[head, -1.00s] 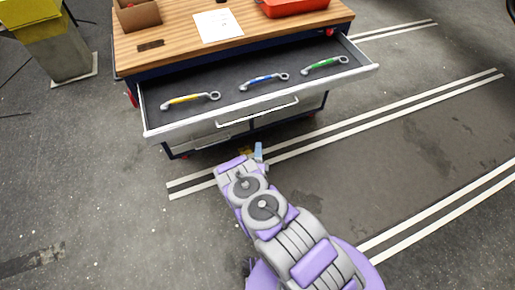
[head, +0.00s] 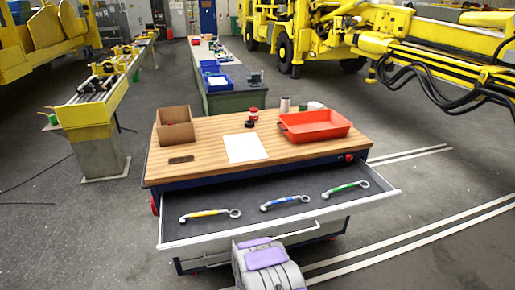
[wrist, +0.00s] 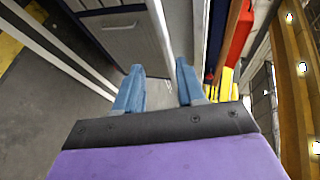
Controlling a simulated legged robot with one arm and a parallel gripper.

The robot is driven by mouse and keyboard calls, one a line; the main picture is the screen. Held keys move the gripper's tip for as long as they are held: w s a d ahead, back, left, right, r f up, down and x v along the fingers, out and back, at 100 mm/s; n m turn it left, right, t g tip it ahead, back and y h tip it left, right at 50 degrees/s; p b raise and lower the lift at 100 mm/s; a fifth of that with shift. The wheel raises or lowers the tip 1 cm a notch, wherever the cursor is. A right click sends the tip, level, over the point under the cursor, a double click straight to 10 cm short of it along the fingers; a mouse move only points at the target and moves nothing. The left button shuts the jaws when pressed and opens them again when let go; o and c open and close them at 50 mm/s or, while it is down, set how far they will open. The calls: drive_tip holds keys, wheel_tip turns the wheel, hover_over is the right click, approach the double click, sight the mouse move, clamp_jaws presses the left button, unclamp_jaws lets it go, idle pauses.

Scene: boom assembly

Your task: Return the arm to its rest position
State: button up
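My arm shows at the bottom of the head view as purple and grey links in front of the open drawer (head: 300,228). My gripper (wrist: 157,75) shows in the wrist view with its two blue fingers apart and nothing between them. It faces the grey drawer fronts of the workbench and is out of sight in the head view. The drawer holds three wrenches side by side: a yellow one (head: 205,214), a blue one (head: 283,201) and a green one (head: 343,187).
The wooden bench top (head: 205,150) carries a cardboard box (head: 175,126), a white sheet (head: 245,148) and a red tray (head: 315,126). A yellow stand (head: 92,125) is at left, and yellow machinery (head: 400,45) is at back right. Grey floor is open on both sides.

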wheel_tip(320, 180, up, 12)
drive_tip(key=s+a+n+g+y+b, duration=0.1)
drive_tip(key=s+a+n+g+y, duration=0.2)
drive_tip(key=n+g, duration=0.2)
drive_tip(key=s+d+r+n+g+y+b, duration=0.1)
drive_tip(key=s+d+r+n+g+b, duration=0.15)
drive_tip(key=s+r+n, duration=0.45)
drive_tip(key=s+d+r+n+g, duration=0.2)
drive_tip(key=s+d+r, duration=0.2)
drive_tip(key=s, duration=0.9)
drive_tip(key=s+d+r+n+g+h+b, duration=0.1)
drive_tip(key=s+d+r+n+g, duration=0.1)
drive_tip(key=s, duration=1.2)
drive_tip(key=s+d+r+n+g, duration=0.3)
drive_tip(key=s+d+r, duration=0.3)
drive_tip(key=s, duration=0.8)
drive_tip(key=shift+d+r+g+h, duration=0.2)
drive_tip(key=shift+r+g+h, duration=0.2)
drive_tip(key=shift+r+g, duration=0.3)
